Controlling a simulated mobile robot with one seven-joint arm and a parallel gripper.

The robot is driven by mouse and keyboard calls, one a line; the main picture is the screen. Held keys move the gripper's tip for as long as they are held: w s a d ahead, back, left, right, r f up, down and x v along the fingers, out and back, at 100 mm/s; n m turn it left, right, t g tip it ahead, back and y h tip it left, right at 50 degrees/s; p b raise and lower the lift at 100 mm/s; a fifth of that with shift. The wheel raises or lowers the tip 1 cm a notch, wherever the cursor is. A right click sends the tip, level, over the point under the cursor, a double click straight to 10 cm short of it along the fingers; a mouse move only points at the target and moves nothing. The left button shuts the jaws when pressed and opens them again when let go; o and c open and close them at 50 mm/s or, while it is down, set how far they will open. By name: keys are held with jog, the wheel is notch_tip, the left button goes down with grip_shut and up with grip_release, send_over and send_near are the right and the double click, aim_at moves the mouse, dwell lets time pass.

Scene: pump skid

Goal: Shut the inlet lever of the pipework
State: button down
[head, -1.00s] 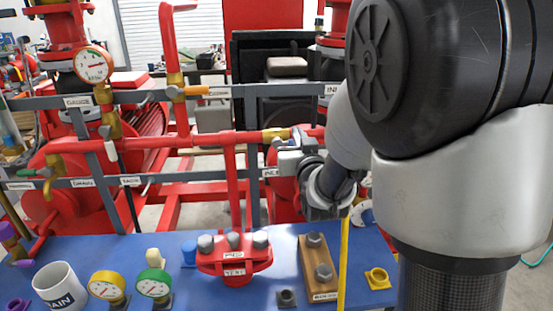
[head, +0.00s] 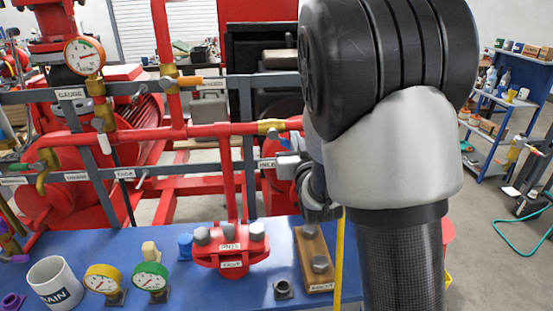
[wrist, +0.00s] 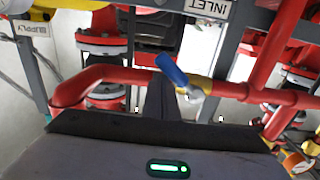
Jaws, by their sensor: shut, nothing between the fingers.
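The inlet lever (wrist: 172,69) is a blue handle on a brass valve (wrist: 198,87) in a red pipe. In the wrist view it slants up and left from the valve, at an angle to the pipe. The upside-down INLET label (wrist: 209,8) is above it. My gripper (wrist: 170,92) is shut and empty, with its dark fingers just below the lever in the picture; I cannot tell whether they touch it. My gripper (head: 288,162) is partly hidden there.
A blue bench (head: 130,245) holds gauges, a DRAIN mug (head: 55,283), a red flange (head: 231,250) and a wooden block (head: 313,258). Grey rails (head: 215,87) cross behind. A gauge (head: 84,56) and another valve (head: 188,82) are at left.

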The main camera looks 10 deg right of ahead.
jog(key=shift+a+f+b, duration=0.25)
jog(key=shift+f+b, duration=0.65)
jog(key=shift+f, duration=0.05)
jog(key=shift+a+f+b, duration=0.4)
jog(key=shift+f+b, duration=0.15)
jog(key=shift+b, duration=0.3)
jog(key=s+a+f+b, duration=0.1)
jog(key=s+b, duration=0.5)
jog(key=s, duration=0.3)
jog(key=shift+f+b, duration=0.15)
jog(key=shift+b, duration=0.15)
